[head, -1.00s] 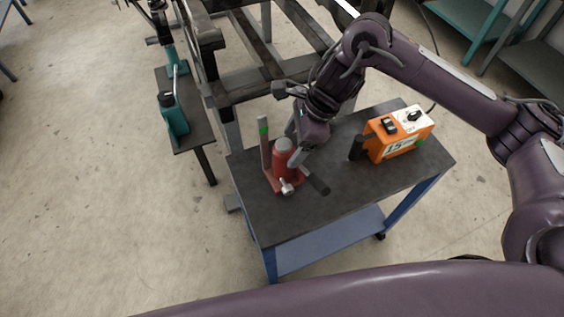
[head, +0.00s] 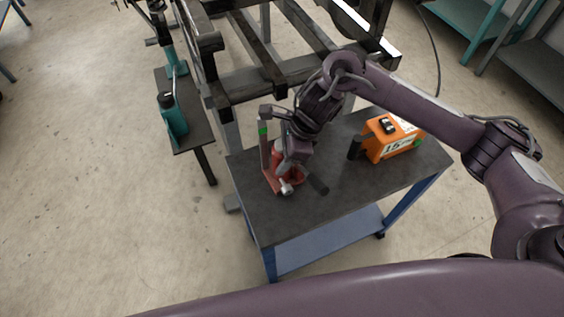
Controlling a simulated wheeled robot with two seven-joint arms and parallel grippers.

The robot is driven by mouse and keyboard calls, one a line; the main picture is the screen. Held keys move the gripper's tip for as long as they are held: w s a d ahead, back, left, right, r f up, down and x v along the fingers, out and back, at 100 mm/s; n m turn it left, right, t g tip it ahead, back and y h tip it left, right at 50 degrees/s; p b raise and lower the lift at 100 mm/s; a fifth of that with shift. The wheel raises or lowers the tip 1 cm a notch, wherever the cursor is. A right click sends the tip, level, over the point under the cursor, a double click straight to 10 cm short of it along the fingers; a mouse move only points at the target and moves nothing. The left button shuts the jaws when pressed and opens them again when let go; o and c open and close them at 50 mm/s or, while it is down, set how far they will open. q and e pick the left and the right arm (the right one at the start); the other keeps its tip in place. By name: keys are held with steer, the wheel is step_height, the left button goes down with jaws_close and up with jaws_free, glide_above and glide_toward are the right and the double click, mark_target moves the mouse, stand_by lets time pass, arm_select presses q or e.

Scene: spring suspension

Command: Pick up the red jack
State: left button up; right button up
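The red jack (head: 269,180) stands upright on the dark top of a blue-legged cart (head: 330,205). It has a green-marked upright bar at its left and a silver knob in front. My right gripper (head: 281,152) is at the upper part of the jack's body, with one finger in front of it and the other side behind. Its fingers look spread, but whether they touch the jack is hidden. The hand covers part of the jack's top. My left gripper is not in view.
An orange box (head: 392,140) marked 15 sits on the cart's right half, with a black cylinder at its left side. A dark metal frame (head: 250,82) stands behind the cart. A teal bottle jack (head: 173,118) is on a narrow bench at left. The cart's front is clear.

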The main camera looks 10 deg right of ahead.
jaws_close()
steer(key=shift+w+r, duration=0.15)
steer(key=shift+r, duration=0.05)
